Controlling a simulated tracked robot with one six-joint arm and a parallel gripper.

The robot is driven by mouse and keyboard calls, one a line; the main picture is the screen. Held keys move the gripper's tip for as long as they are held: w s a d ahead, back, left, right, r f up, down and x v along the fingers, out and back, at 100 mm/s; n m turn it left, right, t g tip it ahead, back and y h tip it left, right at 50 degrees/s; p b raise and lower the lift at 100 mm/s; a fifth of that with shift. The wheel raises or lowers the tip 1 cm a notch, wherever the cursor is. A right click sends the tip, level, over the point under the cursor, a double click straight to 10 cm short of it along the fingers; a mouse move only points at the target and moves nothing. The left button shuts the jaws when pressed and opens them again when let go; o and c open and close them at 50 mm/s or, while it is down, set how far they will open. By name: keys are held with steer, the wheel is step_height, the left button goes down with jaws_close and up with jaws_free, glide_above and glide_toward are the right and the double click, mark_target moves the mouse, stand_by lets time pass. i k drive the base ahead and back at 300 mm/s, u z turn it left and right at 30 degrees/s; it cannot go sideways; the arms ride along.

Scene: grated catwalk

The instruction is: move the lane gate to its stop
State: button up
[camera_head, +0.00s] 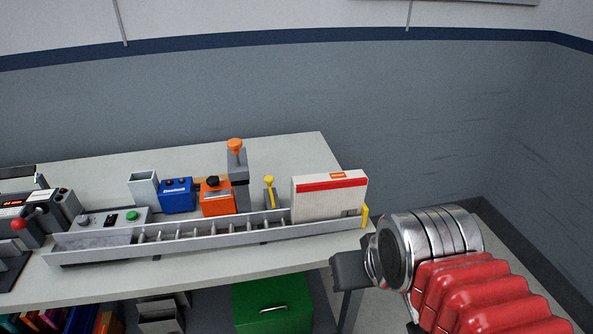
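A long grey roller lane (100,254) runs along the front of the table, with a yellow end piece (365,215) at its right end. My gripper (350,270) is at the table's front right, apart from the lane and both knobs. Only its dark end shows, so its opening cannot be made out.
A white box with a red stripe (328,200) stands at the lane's right end. A blue box (177,196), an orange box (216,203) and a button panel (120,220) stand left of the post. A green case (270,310) is below the table (200,276).

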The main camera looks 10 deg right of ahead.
mark_target(269, 179)
steer(key=z, duration=0.5)
steer(key=k, duration=0.9)
steer(key=u, duration=1)
steer(key=i, duration=1)
steer(key=u, duration=0.1)
